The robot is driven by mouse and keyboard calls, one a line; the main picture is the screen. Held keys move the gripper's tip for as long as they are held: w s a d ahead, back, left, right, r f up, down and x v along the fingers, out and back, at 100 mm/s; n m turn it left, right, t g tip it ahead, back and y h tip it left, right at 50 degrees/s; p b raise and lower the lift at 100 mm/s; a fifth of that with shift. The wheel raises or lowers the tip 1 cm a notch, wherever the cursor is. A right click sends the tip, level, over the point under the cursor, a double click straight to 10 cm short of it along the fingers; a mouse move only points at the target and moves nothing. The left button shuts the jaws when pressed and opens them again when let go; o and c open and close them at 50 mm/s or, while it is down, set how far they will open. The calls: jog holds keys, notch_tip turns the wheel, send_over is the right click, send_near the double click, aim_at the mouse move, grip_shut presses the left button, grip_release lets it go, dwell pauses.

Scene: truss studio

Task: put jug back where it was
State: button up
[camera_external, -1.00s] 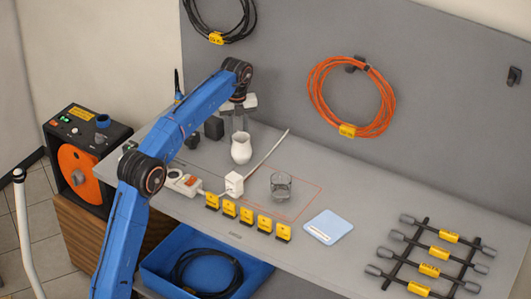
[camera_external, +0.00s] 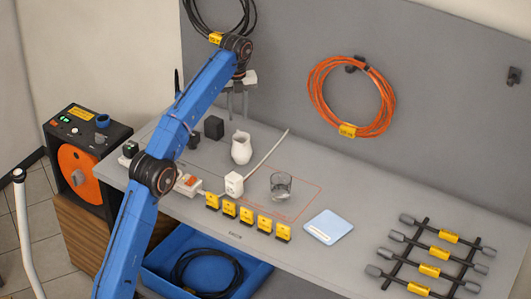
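The white jug (camera_external: 241,148) stands upright on the grey bench, toward the back and left of the glass. My gripper (camera_external: 238,118) is above the jug, with its two fingers pointing down and a gap between them. It is open and holds nothing. The fingertips are clear of the jug. A clear glass (camera_external: 281,187) stands on the bench inside a thin red outlined rectangle. A faint dark outline shows on the bench around the jug's area, partly hidden by my arm.
A white plug block (camera_external: 234,184) with a cable and a power strip (camera_external: 188,185) lie near the jug. Several yellow tags (camera_external: 247,216) line the front. A blue pad (camera_external: 328,227) lies right of the glass. Black blocks (camera_external: 214,127) stand behind my arm. Coiled cables hang on the back panel.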

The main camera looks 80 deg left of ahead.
jog(key=shift+d+r, duration=0.2)
jog(key=shift+d, duration=0.2)
jog(key=s+d+r+n+t, duration=0.1)
jog(key=s+d+n, duration=0.15)
jog(key=d, duration=0.95)
jog(key=s+d+r+n, duration=0.1)
jog(key=d+n, duration=0.3)
jog(key=d, duration=0.9)
jog(key=s+d+f+n+t, duration=0.1)
jog(key=s+d+f+n, duration=0.15)
jog(key=s+d, duration=0.35)
jog(key=s+d+f+n+t, duration=0.15)
jog(key=s+d+f, duration=0.3)
jog(key=d, duration=0.45)
jog(key=s+d+f+n, duration=0.3)
jog(key=s+d+f, duration=0.3)
jog(key=s+f, duration=0.5)
jog(key=s+d+f+n+t, duration=0.1)
jog(key=s+d+f+n, duration=0.3)
jog(key=s+d+f, duration=0.3)
jog(key=s+f, duration=0.4)
